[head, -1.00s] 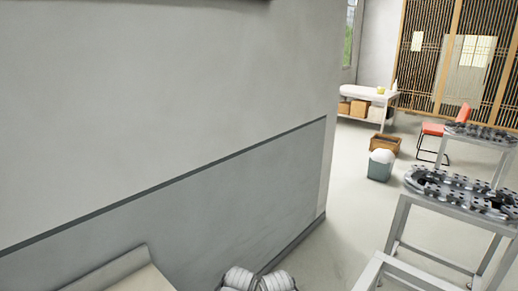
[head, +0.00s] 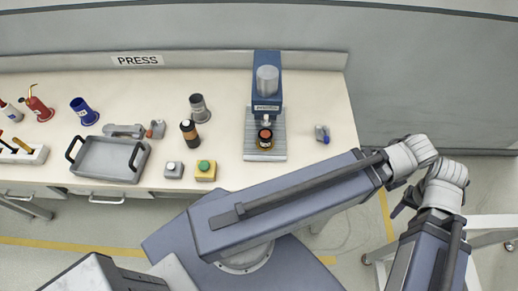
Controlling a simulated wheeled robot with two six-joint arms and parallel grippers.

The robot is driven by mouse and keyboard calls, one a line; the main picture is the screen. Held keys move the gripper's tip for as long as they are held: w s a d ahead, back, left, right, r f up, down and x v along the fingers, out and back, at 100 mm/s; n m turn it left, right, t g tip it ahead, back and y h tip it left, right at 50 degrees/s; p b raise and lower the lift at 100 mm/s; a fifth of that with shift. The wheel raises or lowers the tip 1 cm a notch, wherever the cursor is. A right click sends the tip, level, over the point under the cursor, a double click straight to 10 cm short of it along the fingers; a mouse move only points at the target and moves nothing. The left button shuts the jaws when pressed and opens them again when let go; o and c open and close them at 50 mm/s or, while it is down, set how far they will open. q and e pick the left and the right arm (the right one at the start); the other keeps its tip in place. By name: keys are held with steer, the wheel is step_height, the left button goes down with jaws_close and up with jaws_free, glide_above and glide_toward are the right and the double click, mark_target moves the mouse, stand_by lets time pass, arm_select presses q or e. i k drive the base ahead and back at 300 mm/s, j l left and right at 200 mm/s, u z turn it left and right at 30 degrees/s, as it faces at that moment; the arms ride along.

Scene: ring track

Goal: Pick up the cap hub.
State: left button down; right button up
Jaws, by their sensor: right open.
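A small dark round part with an orange band (head: 265,139) stands upright on the plate under the blue press (head: 267,85). It may be the cap hub, but I cannot tell for sure. A similar dark and orange part (head: 189,131) stands on the bench to the left of the press. My right arm reaches across the lower middle and bends at the right. The dark tips of my right gripper (head: 404,200) show small beside the bend, open and empty, off the bench and well to the right of both parts. My left gripper is out of view.
The white bench (head: 225,80) also holds a grey tray (head: 108,158), a green button box (head: 205,171), a grey button box (head: 174,170), a grey cup (head: 199,107) and a small grey-blue piece (head: 322,133). A wall runs behind. A pale frame (head: 487,223) stands at lower right.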

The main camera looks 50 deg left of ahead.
mark_target(263, 144)
steer(key=k+l+u, duration=0.1)
steer(key=u, duration=1.5)
steer(key=k, duration=0.25)
